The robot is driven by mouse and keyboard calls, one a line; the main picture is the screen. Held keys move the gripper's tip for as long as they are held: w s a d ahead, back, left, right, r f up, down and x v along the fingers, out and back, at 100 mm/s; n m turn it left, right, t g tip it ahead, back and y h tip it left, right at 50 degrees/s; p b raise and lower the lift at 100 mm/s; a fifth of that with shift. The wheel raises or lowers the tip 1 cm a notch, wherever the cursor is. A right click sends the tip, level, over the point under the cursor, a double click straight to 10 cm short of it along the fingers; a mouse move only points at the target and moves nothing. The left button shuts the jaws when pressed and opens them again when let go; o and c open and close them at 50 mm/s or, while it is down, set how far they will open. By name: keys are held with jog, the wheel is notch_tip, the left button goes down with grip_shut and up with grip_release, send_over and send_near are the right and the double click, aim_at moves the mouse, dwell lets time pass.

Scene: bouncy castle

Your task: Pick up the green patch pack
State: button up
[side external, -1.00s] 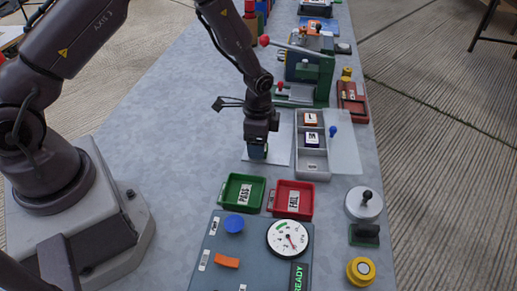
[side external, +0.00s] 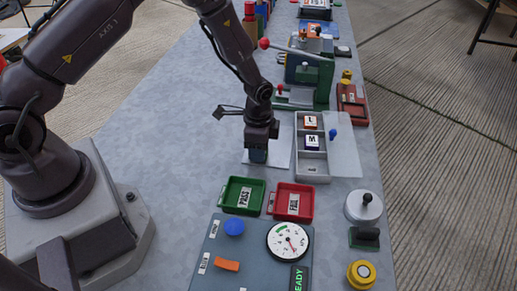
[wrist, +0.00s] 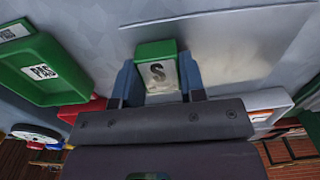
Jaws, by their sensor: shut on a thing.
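The green patch pack (wrist: 155,49) has a pale label with a black S and sits between my gripper's two fingers in the wrist view. My gripper (wrist: 158,78) is shut on it. In the side view my gripper (side external: 258,157) points down over a pale sheet (side external: 279,153), left of the grey divided tray (side external: 325,165). The pack is mostly hidden by the fingers there. I cannot tell whether it touches the sheet or is just above it.
A green PASS bin (side external: 230,207) and red FAIL bin (side external: 279,213) stand nearer the camera. A green press (side external: 313,85) stands behind. The table at left is clear.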

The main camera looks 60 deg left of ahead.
jog(key=shift+r, duration=0.4)
notch_tip(320, 180, up, 3)
jog(key=shift+s+f, duration=0.1)
jog(key=shift+s, duration=0.05)
jog(key=s+r, duration=1.3)
jog(key=shift+s, duration=0.35)
jog(key=shift+r, duration=0.1)
